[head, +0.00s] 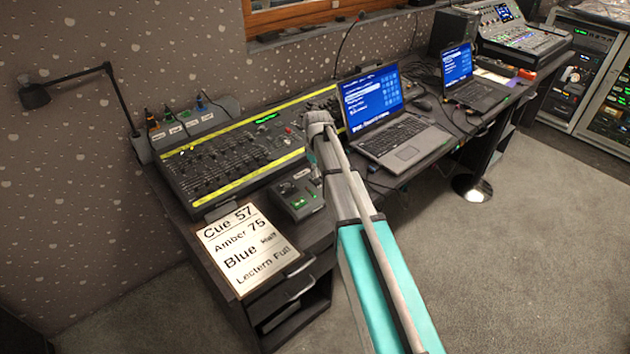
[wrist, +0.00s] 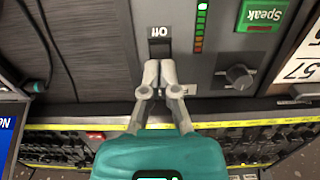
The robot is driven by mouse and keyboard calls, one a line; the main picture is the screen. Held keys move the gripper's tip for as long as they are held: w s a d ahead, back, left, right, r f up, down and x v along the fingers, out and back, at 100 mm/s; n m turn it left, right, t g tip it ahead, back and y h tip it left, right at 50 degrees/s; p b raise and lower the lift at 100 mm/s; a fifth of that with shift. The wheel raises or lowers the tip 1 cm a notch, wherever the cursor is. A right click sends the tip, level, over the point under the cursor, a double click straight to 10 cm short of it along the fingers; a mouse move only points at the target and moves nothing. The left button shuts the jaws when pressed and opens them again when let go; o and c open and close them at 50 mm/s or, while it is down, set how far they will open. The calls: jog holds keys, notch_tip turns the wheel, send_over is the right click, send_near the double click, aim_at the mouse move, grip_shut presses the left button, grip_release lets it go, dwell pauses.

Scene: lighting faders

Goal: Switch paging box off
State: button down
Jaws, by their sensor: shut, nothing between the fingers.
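The paging box (head: 298,198) is a small grey unit with a green light, on the desk in front of the fader board. In the wrist view its grey top (wrist: 225,62) appears upside down, with a lit green Speak button (wrist: 263,15), a round knob (wrist: 239,77) and a strip of green and red lights (wrist: 200,28). A black switch (wrist: 160,50) sits below the printed word Off. My gripper (wrist: 160,72) is shut and empty, its fingertips at the near edge of the switch. They partly hide it; I cannot tell contact or its setting.
The fader board (head: 240,155) with yellow tape stands behind the box. A laptop (head: 385,115) is to the right and a cue sheet (head: 247,247) to the left. In the wrist view cables (wrist: 50,45) lie on the dark desk beside the box.

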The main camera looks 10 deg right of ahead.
aim_at(317, 182)
jog(key=shift+f+b, duration=1.3)
dwell(1.2)
jog(key=shift+r, duration=0.1)
jog(key=shift+r+p, duration=3.45)
jog(key=shift+p, duration=0.1)
jog(key=s+r+m+p, duration=0.2)
jog(key=s+m, duration=0.4)
jog(key=s, duration=1.9)
jog(key=shift+s+d+r, duration=0.2)
jog(key=shift+d+r, duration=0.05)
jog(key=shift+d, duration=0.15)
